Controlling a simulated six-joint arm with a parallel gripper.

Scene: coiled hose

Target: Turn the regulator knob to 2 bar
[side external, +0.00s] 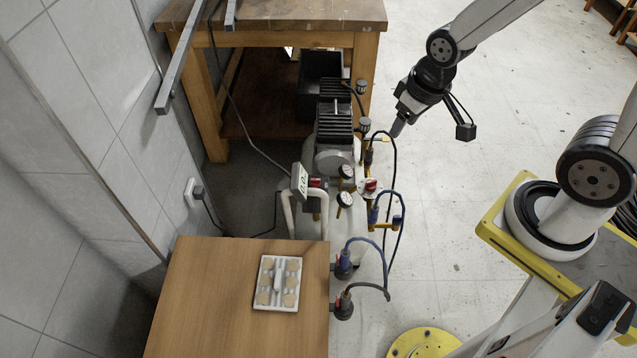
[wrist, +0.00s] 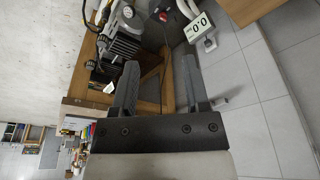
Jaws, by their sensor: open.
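The compressor (side external: 334,125) with black fins stands on the floor beside the wooden bench. Red-topped parts, one at the pipework (side external: 371,185) and one beside the display (side external: 316,183), show there; I cannot tell which is the regulator knob. Two round dial gauges, an upper one (side external: 346,171) and a lower one (side external: 344,199), sit between them; their needles are too small to read. A white digital display (wrist: 199,27) shows 0.0 in the wrist view. My gripper (side external: 398,128) is open and empty, up and to the right of the pipework, apart from it.
Blue and black hoses (side external: 388,235) loop around the pipework. A wooden cabinet (side external: 220,310) with a white tray (side external: 277,283) stands in front. The wooden bench (side external: 275,12) is behind, the tiled wall (side external: 90,80) at left.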

